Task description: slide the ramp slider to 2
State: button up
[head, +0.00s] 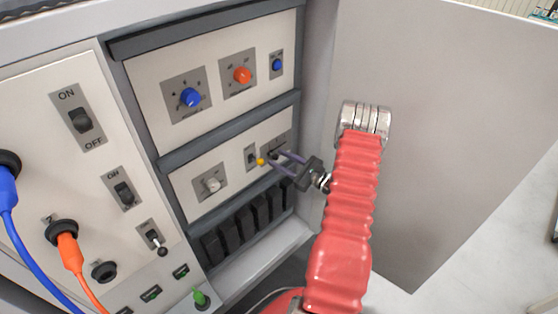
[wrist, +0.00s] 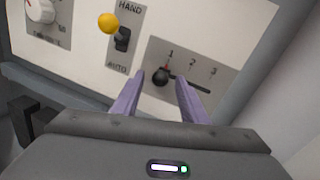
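In the head view my gripper (head: 273,157) is at the lower panel's right end, and the fingers partly cover the slider plate (head: 274,144).
Left of the slider is a HAND/AUTO switch (wrist: 122,39) with a yellow ball (wrist: 108,23) by it. A white dial (head: 212,185) is further left. Blue (head: 190,97) and orange (head: 242,75) knobs are above. A grey side wall (head: 430,130) stands at the right.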

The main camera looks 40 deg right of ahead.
jog(key=shift+w, duration=0.35)
jog(key=shift+c, duration=0.4)
grip_shut()
